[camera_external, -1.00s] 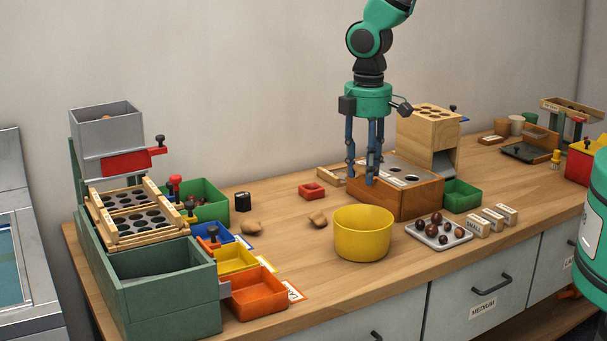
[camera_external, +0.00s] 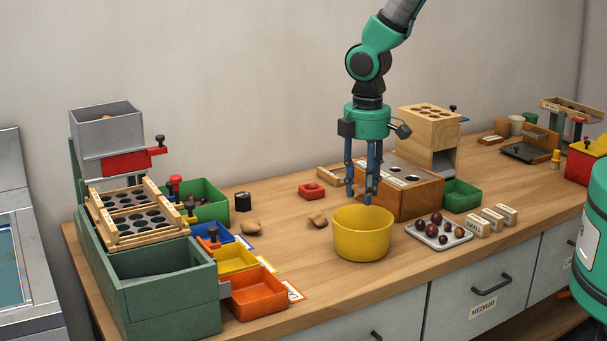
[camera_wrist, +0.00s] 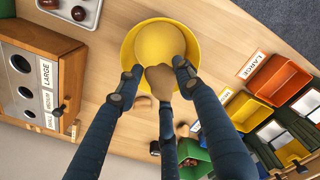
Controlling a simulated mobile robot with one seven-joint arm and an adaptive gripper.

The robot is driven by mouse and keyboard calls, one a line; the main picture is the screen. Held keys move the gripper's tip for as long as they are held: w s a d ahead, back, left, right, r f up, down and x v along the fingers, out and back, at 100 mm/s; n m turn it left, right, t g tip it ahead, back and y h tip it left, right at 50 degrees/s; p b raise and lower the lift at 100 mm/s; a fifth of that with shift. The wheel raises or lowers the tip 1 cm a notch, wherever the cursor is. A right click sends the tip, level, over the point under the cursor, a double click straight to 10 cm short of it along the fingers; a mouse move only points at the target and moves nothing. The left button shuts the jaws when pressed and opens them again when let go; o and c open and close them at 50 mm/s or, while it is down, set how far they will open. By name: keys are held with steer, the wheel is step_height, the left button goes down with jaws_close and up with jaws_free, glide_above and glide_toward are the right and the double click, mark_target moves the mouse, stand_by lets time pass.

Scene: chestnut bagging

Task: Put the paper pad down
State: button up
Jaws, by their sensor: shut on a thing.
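My gripper (camera_external: 364,200) points straight down just above the yellow bowl (camera_external: 362,238), its fingertips near the bowl's rim height. In the wrist view my gripper (camera_wrist: 157,80) is shut on a small brown paper pad (camera_wrist: 158,84), with the yellow bowl (camera_wrist: 128,50) beyond it. The held pad cannot be made out in the outside view. Two more crumpled brown pads lie on the table left of the bowl, one nearer (camera_external: 317,220) and one farther left (camera_external: 251,227).
A wooden box with round holes (camera_external: 418,190) stands close behind the bowl. A tray of chestnuts (camera_external: 460,241) lies to its right. Coloured bins, including an orange one (camera_external: 262,305), and a green sorter (camera_external: 165,290) stand at left. Bare table lies in front of the loose pads.

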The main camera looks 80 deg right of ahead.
mark_target(363, 212)
steer(key=shift+f+b, duration=1.55)
steer(key=shift+f, duration=1.6)
steer(key=o, duration=0.9)
steer(key=shift+c, duration=0.2)
steer(key=shift+r+p, duration=1.95)
steer(key=shift+r, duration=1.55)
steer(key=shift+r, duration=0.1)
